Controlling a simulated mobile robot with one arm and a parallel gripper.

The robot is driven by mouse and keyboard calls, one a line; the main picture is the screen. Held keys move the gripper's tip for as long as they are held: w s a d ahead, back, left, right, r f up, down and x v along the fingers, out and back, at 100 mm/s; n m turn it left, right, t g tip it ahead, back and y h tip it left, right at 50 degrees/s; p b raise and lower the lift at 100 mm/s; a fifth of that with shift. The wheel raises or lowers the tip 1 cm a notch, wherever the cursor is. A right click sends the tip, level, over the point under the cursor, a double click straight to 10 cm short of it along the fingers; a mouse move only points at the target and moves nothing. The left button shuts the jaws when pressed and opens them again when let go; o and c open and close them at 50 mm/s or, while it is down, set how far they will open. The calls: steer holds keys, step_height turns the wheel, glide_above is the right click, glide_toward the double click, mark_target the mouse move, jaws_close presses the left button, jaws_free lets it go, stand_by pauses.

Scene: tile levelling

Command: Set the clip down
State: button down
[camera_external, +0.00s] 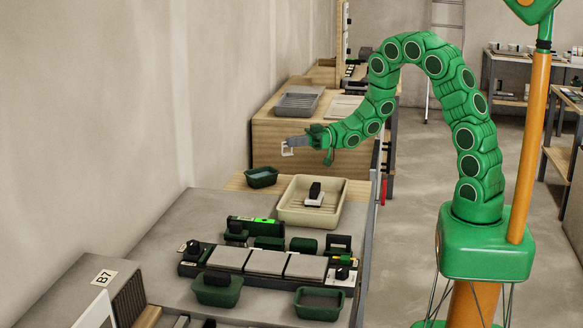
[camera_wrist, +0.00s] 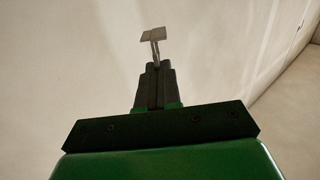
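My gripper (camera_external: 298,142) is raised in the air at the end of the green arm, above and beyond the workbench, pointing left. It is shut on a small pale clip (camera_external: 287,149). In the wrist view the clip (camera_wrist: 154,37) sticks out past the closed dark fingers (camera_wrist: 157,82), with a thin stem and a flat end. The clip touches nothing else. On the bench, several grey tiles (camera_external: 267,262) lie side by side in a row on a dark fixture.
A beige tray (camera_external: 332,218) holding a small black-and-white object stands behind the tiles. Dark green bins (camera_external: 319,304) stand at the front and a small one (camera_external: 261,177) at the back left. A wooden cabinet (camera_external: 265,140) with a grey tray (camera_external: 299,100) stands beyond. The wall is on the left.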

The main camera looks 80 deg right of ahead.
steer(key=s+d+n+g+y, duration=0.1)
steer(key=s+n+g+y, duration=0.3)
steer(key=s, duration=1.6)
steer(key=shift+d+f+n+g+y, duration=0.2)
steer(key=shift+f+n+g+y, duration=0.15)
steer(key=shift+g, duration=0.25)
steer(key=shift+s+f, duration=0.1)
steer(key=shift+f, duration=0.05)
steer(key=shift+f, duration=4.7)
steer(key=shift+f, duration=0.1)
steer(key=c, duration=1.7)
jaws_free()
steer(key=shift+f, duration=0.1)
steer(key=shift+c, duration=0.2)
steer(key=o, duration=0.4)
